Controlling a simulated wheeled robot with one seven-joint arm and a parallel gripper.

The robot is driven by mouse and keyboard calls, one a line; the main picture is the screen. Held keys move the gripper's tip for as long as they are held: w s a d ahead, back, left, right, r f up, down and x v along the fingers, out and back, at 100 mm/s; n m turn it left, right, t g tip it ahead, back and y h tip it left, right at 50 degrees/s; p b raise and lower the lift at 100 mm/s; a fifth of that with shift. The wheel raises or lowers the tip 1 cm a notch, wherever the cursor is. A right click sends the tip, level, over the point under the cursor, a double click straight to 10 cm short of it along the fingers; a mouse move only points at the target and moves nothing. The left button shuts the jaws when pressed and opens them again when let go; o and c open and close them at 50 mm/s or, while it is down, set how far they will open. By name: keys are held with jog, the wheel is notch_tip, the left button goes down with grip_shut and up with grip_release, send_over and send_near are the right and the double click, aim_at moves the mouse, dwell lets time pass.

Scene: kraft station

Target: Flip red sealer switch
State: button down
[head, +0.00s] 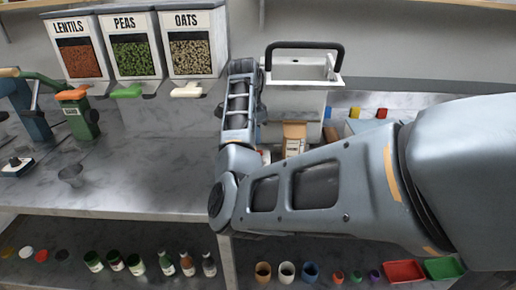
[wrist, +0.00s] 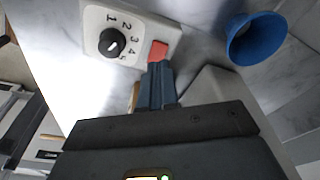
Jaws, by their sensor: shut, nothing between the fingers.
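In the wrist view, a white control panel (wrist: 140,28) carries a black dial (wrist: 112,41) with numbers and a red switch (wrist: 158,50) at its right. My gripper (wrist: 157,68) is shut and empty. Its blue-grey fingertips are right at the near edge of the red switch and cover a little of it; I cannot tell whether they touch. The switch's tilt is hard to read. In the head view, my arm blocks the view and I cannot make out the switch or the fingertips.
A blue funnel-shaped cup (wrist: 256,38) is right of the panel. In the head view, dispensers of lentils (head: 82,60), peas (head: 132,55) and oats (head: 191,52) stand at the back left. A white unit with a black handle (head: 304,46) is behind my arm. The left counter (head: 130,185) is mostly clear.

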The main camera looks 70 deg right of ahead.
notch_tip(320, 180, up, 4)
dwell(0.5)
dwell(0.5)
